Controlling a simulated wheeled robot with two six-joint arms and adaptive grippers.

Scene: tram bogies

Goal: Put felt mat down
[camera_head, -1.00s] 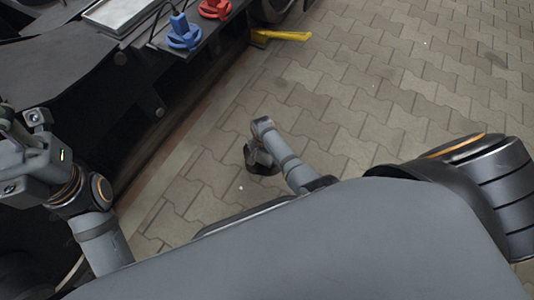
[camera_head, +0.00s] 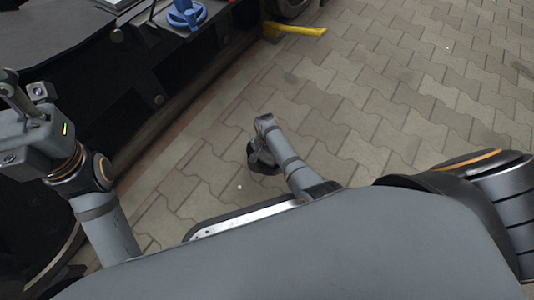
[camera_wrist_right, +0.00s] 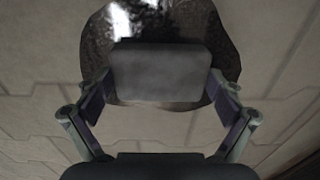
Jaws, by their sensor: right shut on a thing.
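The felt mat (camera_wrist_right: 158,75) shows in the right wrist view as a small dark grey rectangle between the fingers. My right gripper (camera_wrist_right: 160,92) is shut on it. Beyond the mat is a dark, glossy, rounded patch (camera_wrist_right: 222,45) that seems to lie on the pavement; the gap between mat and patch cannot be judged. In the head view my right arm reaches low over the paving, its gripper (camera_head: 262,157) small and dark, and the mat cannot be made out there. My left gripper (camera_head: 16,95) is at the left edge, partly shown, its fingers unclear.
A black bogie frame (camera_head: 110,85) runs along the left. A blue part (camera_head: 187,13) sits on its upper edge, and a yellow bar (camera_head: 295,29) sticks out at its far end. Open block paving (camera_head: 410,100) fills the middle and right.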

